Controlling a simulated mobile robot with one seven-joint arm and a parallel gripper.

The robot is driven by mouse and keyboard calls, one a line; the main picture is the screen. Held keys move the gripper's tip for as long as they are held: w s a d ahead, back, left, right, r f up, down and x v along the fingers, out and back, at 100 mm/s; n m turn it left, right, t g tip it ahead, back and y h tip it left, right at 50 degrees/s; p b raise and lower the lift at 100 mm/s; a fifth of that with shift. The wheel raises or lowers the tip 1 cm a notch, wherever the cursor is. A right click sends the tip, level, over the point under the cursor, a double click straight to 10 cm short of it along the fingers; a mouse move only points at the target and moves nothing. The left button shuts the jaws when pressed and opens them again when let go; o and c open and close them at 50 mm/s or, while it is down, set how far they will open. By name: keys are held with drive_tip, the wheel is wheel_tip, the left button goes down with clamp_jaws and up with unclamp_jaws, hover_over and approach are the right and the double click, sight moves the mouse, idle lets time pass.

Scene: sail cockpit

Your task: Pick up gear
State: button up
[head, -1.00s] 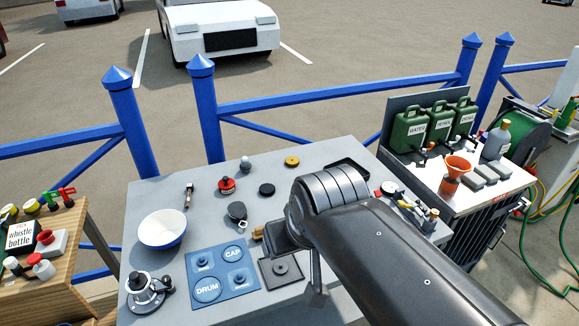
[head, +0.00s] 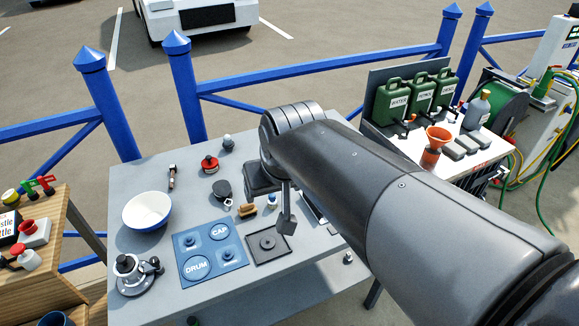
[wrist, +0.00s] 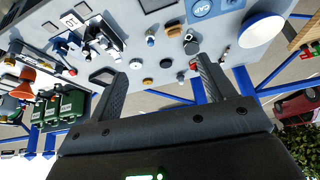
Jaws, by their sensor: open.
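No part can be firmly picked out as the gear. Small round parts lie on the grey table in the wrist view: a brass-coloured disc (wrist: 147,81), a dark disc (wrist: 165,62) and a pale disc (wrist: 136,64); teeth are too small to make out. In the head view my arm hides that part of the table. My gripper (wrist: 160,68) is open and empty, with its fingers apart above the table and these discs between or just beyond the tips. In the head view my gripper (head: 276,203) hangs over the table's middle, behind the dark square plate (head: 268,246).
On the table (head: 140,182) are a white bowl (head: 147,211), a blue DRUM/CAP tray (head: 209,246), a red-topped part (head: 210,164), a black part (head: 222,189) and a winch (head: 133,272). Green cans (head: 392,101) stand right. A blue railing (head: 187,90) runs behind.

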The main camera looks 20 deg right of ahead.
drive_tip(key=w+d+f+m+h, duration=0.15)
drive_tip(key=w+d, duration=0.25)
drive_tip(key=w, duration=0.4)
drive_tip(key=w+d+f+m+y, duration=0.1)
drive_tip(key=w+d+f, duration=0.15)
drive_tip(key=w, duration=0.55)
drive_tip(key=shift+m+g+h, duration=0.55)
drive_tip(key=shift+m+g, duration=0.15)
drive_tip(key=shift+m, duration=0.25)
drive_tip(key=w+d+f, duration=0.3)
drive_tip(key=w+f, duration=0.1)
drive_tip(key=f, duration=0.1)
drive_tip(key=w+d+f, duration=0.3)
drive_tip(key=w+f, duration=0.1)
drive_tip(key=f, duration=0.1)
drive_tip(key=w+d+f, duration=0.4)
drive_tip(key=w+f, duration=0.1)
drive_tip(key=shift+w+f, duration=0.1)
drive_tip(key=shift+f, duration=0.1)
drive_tip(key=shift+s+x, duration=0.2)
drive_tip(key=shift+x, duration=2.5)
drive_tip(key=shift+c, duration=0.4)
drive_tip(key=c, duration=1.1)
